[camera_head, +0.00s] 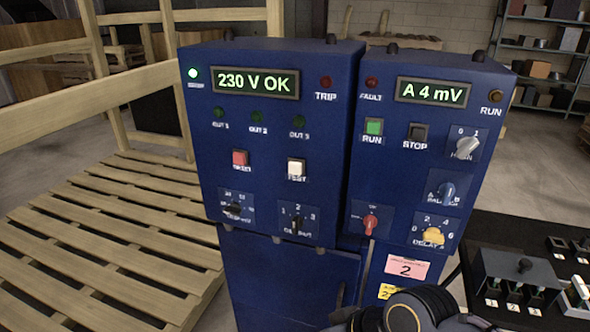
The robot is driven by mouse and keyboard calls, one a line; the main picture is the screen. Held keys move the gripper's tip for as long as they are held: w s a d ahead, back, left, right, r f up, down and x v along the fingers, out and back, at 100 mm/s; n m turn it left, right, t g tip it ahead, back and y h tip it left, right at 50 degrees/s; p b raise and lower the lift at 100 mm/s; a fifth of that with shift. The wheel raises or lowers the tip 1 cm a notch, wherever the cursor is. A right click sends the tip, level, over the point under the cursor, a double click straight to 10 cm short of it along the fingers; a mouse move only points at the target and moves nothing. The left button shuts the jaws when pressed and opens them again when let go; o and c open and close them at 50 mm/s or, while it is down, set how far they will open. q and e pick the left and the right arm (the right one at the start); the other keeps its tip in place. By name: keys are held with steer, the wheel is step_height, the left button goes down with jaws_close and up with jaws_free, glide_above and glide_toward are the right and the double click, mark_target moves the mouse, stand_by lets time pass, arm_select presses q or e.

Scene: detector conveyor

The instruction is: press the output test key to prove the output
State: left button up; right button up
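The white key marked TEST (296,168) is on the left blue control cabinet (227,147), right of a red key (240,158). It is unobstructed and nothing touches it. The cabinet display (257,82) reads "230 V OK", and a lamp (193,73) at its left glows pale green. Three green lamps marked OUT (257,115) are dark, as is the red TRIP lamp (326,82). A dark part of my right arm (408,316) shows at the bottom edge, below the cabinets. Its fingers cannot be made out. My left gripper is out of view.
The right blue cabinet (400,150) has a display (432,91) reading "A 4 mV", a lit green RUN key (373,127), a black STOP key (416,132) and several knobs. A black table (480,230) with switch boxes stands at right. Wooden pallets (100,235) fill the left.

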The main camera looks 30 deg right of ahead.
jaws_close()
stand_by(1.7)
